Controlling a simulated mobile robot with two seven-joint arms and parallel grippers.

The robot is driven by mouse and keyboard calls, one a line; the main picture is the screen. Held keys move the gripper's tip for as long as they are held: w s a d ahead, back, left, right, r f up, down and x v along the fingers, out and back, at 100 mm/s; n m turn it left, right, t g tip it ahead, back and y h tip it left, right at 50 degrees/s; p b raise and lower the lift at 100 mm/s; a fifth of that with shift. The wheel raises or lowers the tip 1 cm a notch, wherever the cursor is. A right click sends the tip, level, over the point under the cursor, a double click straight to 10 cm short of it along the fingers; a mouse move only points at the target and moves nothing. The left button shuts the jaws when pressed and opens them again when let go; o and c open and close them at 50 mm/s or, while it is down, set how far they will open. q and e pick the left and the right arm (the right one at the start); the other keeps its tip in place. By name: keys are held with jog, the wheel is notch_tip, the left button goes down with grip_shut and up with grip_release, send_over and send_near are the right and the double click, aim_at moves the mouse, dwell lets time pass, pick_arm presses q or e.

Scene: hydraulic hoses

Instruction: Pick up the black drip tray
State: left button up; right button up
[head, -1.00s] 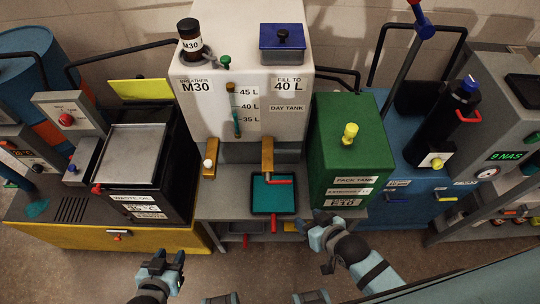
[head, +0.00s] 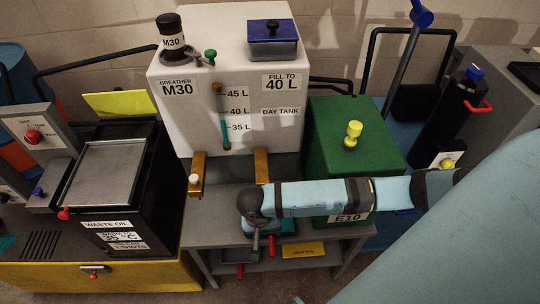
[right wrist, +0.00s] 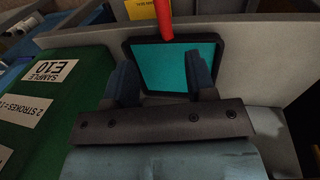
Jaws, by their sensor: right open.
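The black drip tray (right wrist: 221,52), a shallow square with a teal inside, lies on the grey bench in the right wrist view. My right gripper (right wrist: 161,68) is open and empty, its two dark fingers close over the tray's near part. I cannot tell whether they touch it. My left gripper is not in view.
A red handle (right wrist: 165,18) reaches over the tray's far edge. The green tank (head: 335,120) stands right of the tray's place. The white day tank (head: 185,115) is behind. The black waste oil box (head: 145,215) stands at left. A lower shelf holds a yellow label plate (head: 303,250).

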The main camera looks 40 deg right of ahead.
aim_at(272, 244)
jog(key=f, duration=0.3)
jog(key=f+b, duration=0.1)
jog(key=f, duration=0.2)
jog(key=d+f, duration=0.1)
jog(key=f, duration=0.3)
jog(key=shift+s+b, duration=0.3)
jog(key=shift+s, duration=0.05)
jog(key=shift+d+f, duration=0.1)
jog(key=shift+f, duration=0.1)
grip_shut()
